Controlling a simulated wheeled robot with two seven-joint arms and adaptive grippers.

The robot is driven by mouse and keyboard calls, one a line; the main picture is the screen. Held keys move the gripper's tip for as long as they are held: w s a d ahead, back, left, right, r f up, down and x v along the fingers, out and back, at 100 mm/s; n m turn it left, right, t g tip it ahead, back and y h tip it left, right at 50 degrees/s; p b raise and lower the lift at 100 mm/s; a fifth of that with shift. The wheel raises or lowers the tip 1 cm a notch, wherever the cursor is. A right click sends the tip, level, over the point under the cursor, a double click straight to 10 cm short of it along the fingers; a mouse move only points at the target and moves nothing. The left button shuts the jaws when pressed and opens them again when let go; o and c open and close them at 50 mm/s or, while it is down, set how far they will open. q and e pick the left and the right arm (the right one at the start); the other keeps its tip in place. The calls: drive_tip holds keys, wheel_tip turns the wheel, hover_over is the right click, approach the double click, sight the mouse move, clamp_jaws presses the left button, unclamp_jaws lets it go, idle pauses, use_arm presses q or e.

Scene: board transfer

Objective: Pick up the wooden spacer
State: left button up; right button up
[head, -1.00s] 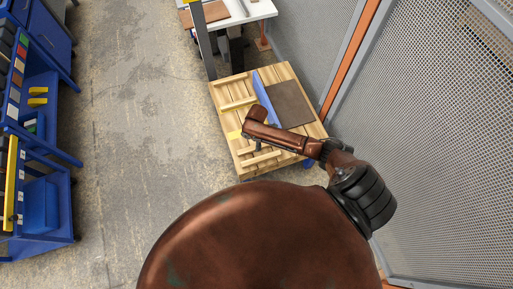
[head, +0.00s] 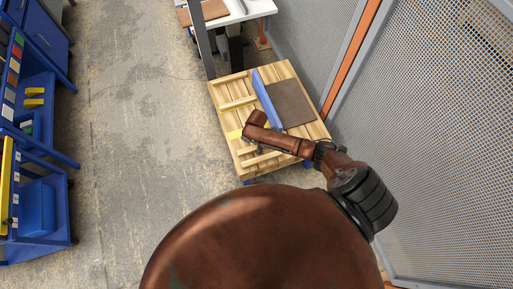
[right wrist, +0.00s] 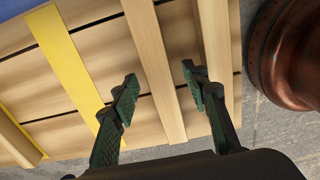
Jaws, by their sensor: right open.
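Pale wooden spacer bars lie on the wooden pallet (head: 232,92). In the right wrist view one wooden spacer (right wrist: 150,60) runs between the two green fingers of my right gripper (right wrist: 160,88). The fingers are open, one on each side of the bar, with gaps visible; I cannot tell their height above the pallet. A second bar (right wrist: 214,50) lies to the right, partly behind the right finger. In the head view the right gripper is small and mostly hidden by my own arm, over the near left part of the pallet. My left gripper is out of view.
A blue upright strip (head: 266,98) and a flat brown board (head: 290,104) are on the pallet. A yellow strip (right wrist: 65,50) shows on its slats. A mesh fence (head: 430,110) stands close on the right, blue shelving (head: 45,140) on the left. The floor between is clear.

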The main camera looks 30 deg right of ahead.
drive_tip(key=shift+c, duration=0.6)
clamp_jaws()
drive_tip(key=shift+r, duration=0.15)
